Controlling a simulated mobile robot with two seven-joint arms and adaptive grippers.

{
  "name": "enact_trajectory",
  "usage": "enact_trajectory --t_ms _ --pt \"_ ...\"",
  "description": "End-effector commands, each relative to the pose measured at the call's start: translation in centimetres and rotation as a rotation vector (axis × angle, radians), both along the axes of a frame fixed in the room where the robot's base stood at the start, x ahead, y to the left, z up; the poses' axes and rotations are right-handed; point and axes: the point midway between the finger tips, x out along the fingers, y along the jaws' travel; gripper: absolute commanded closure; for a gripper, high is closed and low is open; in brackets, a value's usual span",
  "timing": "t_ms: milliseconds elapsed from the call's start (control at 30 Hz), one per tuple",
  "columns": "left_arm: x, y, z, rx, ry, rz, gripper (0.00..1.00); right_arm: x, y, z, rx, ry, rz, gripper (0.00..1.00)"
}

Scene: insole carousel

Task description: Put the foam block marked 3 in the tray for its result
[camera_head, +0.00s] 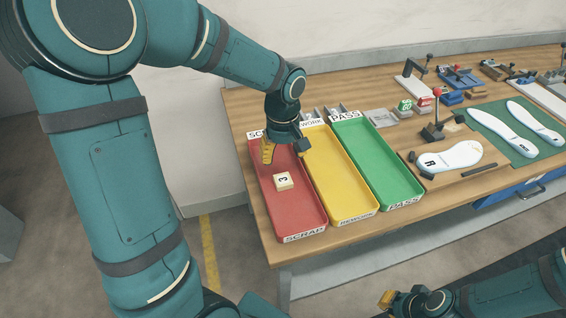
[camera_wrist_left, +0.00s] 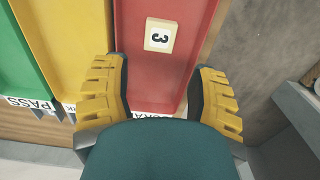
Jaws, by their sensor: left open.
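The foam block marked 3 (camera_head: 283,181) lies flat in the red SCRAP tray (camera_head: 298,222), near the middle of its floor. It also shows in the left wrist view (camera_wrist_left: 160,36), beyond my fingertips and apart from them. My left gripper (camera_head: 284,150) is open and empty over the label end of the red tray; its two yellow fingers (camera_wrist_left: 158,85) stand wide apart in the left wrist view. The yellow REWORK tray (camera_head: 333,190) and the green PASS tray (camera_head: 380,175) stand beside the red one. My right gripper (camera_head: 405,300) is low at the bottom edge, its fingers unclear.
More insoles lie on a green mat (camera_head: 485,120). The yellow and green trays look empty.

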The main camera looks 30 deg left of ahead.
Motion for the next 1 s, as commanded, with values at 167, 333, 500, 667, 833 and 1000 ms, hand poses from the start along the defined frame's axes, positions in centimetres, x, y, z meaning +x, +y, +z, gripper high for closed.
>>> enact_trajectory --t_ms 167,333,500,667,833,1000 --pt "0.0 0.0 1.9 0.001 -0.002 -0.002 0.42 -0.1 0.0 0.5 0.000 0.003 0.001 1.00" --pt "0.0 0.0 2.3 0.000 0.000 -0.002 0.42 -0.1 0.0 0.5 0.000 0.003 0.001 1.00" --pt "0.0 0.0 2.2 0.000 0.000 -0.001 0.42 -0.1 0.0 0.5 0.000 0.003 0.001 1.00" --pt "0.0 0.0 2.2 0.000 0.000 -0.001 0.42 -0.1 0.0 0.5 0.000 0.003 0.001 1.00" --pt "0.0 0.0 2.4 0.000 0.000 -0.001 0.42 -0.1 0.0 0.7 0.000 0.003 0.000 1.00" --pt "0.0 0.0 4.5 0.000 0.000 -0.001 0.42 0.2 0.0 2.8 -0.001 -0.003 -0.006 1.00"
